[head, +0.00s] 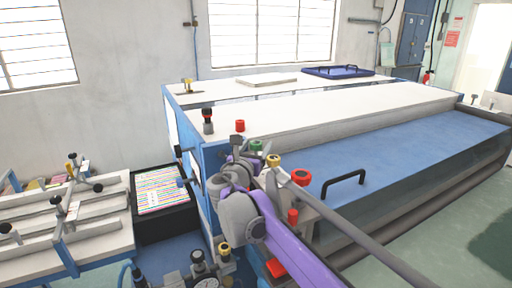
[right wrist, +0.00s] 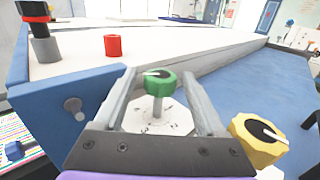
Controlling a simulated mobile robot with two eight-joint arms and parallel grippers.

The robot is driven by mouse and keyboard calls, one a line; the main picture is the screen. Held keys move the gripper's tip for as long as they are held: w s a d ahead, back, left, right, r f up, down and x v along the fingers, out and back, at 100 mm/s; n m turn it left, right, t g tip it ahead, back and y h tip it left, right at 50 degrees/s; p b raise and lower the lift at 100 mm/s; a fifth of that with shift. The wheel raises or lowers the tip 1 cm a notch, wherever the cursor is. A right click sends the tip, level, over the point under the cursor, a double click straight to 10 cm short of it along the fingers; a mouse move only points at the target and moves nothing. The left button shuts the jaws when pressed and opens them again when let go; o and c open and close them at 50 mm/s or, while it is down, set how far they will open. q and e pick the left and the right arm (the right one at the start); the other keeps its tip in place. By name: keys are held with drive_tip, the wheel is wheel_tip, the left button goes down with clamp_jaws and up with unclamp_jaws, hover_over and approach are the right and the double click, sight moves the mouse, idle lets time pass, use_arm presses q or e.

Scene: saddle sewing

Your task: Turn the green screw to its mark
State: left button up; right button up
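The green screw (head: 256,146) is a round knob on the near left end of the blue-and-white machine. In the right wrist view the green screw (right wrist: 161,85) stands on a grey stem above a pale many-sided plate (right wrist: 158,116). A white pointer line on its top points left. Small dark marks show on the plate; I cannot tell which is the target mark. My right gripper (right wrist: 157,78) is open, with one grey finger on each side of the screw; contact is not clear. In the head view my right gripper (head: 248,157) is beside the screw, partly hidden. My left gripper is not in view.
A yellow knob (right wrist: 262,138) stands close to the right finger. A red knob (right wrist: 112,46) and a black-and-red knob (right wrist: 38,25) stand to the left. A black handle (head: 343,182) rises from the blue panel (head: 400,150). A rack with clamps (head: 65,215) stands at the left.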

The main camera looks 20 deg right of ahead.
drive_tip(key=b+v, duration=0.1)
drive_tip(key=v, duration=0.9)
drive_tip(key=shift+s+a, duration=0.3)
